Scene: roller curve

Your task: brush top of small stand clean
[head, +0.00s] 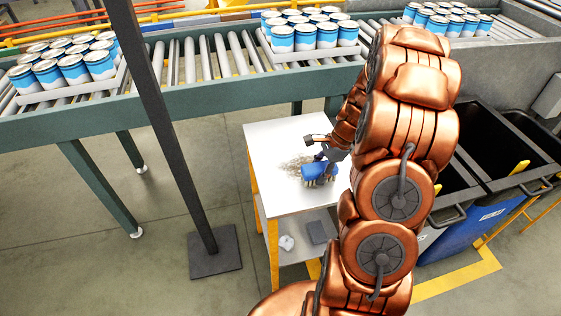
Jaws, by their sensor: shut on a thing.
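The small stand (270,142) has a white top, yellow legs and a lower shelf. A patch of grey-brown debris (296,166) lies on the middle of its top. My gripper (321,156) is over the right part of the top, shut on a blue brush (318,172). The brush's bristles point down at the right edge of the debris; I cannot tell whether they touch the top. My copper arm hides the stand's right side and part of the gripper.
A roller conveyor (200,92) with trays of blue-and-white cans (305,36) runs behind the stand. Dark bins (480,190) stand at the right. A dark post (165,120) rises at the left. A crumpled white item (286,243) and a grey block (318,232) lie on the lower shelf.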

